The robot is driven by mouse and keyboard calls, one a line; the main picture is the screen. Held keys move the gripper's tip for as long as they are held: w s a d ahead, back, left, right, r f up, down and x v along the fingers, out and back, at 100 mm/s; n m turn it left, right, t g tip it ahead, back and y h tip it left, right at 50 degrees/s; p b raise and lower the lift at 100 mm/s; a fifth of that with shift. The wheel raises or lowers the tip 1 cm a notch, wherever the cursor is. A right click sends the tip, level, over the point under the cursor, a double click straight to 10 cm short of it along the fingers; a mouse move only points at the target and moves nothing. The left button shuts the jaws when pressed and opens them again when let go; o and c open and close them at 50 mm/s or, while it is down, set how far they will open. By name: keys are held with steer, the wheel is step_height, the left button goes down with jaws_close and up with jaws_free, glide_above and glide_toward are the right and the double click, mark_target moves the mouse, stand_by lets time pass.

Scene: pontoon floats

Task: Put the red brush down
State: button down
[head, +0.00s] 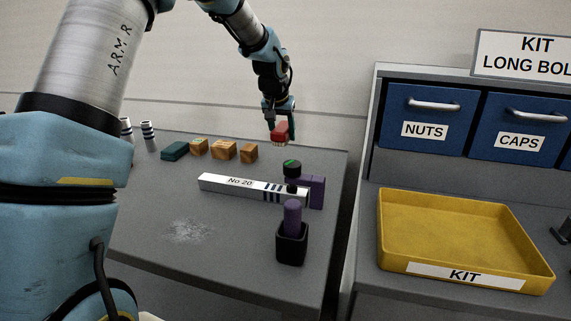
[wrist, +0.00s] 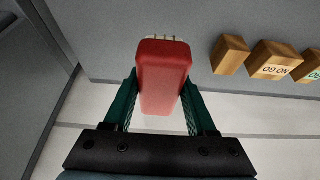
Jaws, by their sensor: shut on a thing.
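The red brush (head: 280,131) has a red block back and pale bristles on its underside. My gripper (head: 280,125) is shut on it and holds it above the back right part of the grey table (head: 150,240). In the wrist view the red brush (wrist: 163,75) sits between the two green fingers of my gripper (wrist: 160,95), with pale bristle tips showing at its far end. The brush appears clear of the tabletop, though the exact height is hard to tell.
Wooden blocks (head: 223,150) and a dark green block (head: 175,151) lie left of the brush. A "No 20" bar (head: 240,185), purple block (head: 315,190) and black holder (head: 291,248) stand nearer. A yellow KIT tray (head: 470,264) is right. The table's front left, with pale dust, is clear.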

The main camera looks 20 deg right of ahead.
step_height(320, 180, down, 9)
steer(key=shift+s+r+p, duration=0.1)
steer(key=shift+p, duration=1)
steer(key=shift+f+b, duration=0.3)
steer(key=shift+f, duration=0.1)
steer(key=shift+c, duration=1)
jaws_free()
steer(key=shift+a, duration=0.1)
steer(key=shift+a+f, duration=0.1)
